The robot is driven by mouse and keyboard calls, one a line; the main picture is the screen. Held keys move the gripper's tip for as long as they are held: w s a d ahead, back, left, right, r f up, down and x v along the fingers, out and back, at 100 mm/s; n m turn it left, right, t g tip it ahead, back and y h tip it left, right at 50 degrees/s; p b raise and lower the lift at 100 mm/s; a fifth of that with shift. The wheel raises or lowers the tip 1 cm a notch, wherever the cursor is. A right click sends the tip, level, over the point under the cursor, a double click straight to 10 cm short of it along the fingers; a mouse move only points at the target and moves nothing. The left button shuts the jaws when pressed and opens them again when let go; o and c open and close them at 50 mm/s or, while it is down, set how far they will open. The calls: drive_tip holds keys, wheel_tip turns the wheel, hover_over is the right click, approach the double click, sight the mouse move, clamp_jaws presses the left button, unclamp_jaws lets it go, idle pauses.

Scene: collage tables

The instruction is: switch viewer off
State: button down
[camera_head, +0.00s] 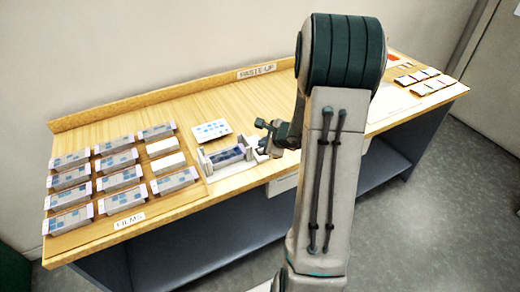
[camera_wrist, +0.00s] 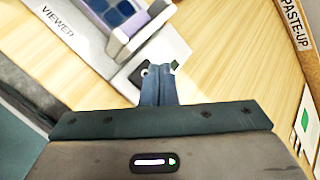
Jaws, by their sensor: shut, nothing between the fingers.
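The viewer (camera_head: 207,166) is a pale unit on the wooden table, left of my arm in the head view. A film with blue squares (camera_head: 228,154) lies in it. In the wrist view the viewer's pale edge (camera_wrist: 160,45) and its VIEWER label (camera_wrist: 58,22) show at the upper left.
Several films (camera_head: 72,197) stand in rows at the left, behind the FILMS label (camera_head: 129,220). A card with blue squares (camera_head: 211,130) lies behind the viewer. The PASTE-UP label (camera_head: 257,71) is at the back edge. Small cards (camera_head: 420,82) lie at the far right.

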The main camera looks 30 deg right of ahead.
drive_tip(key=shift+r+p, duration=1.9)
drive_tip(key=shift+r, duration=1.1)
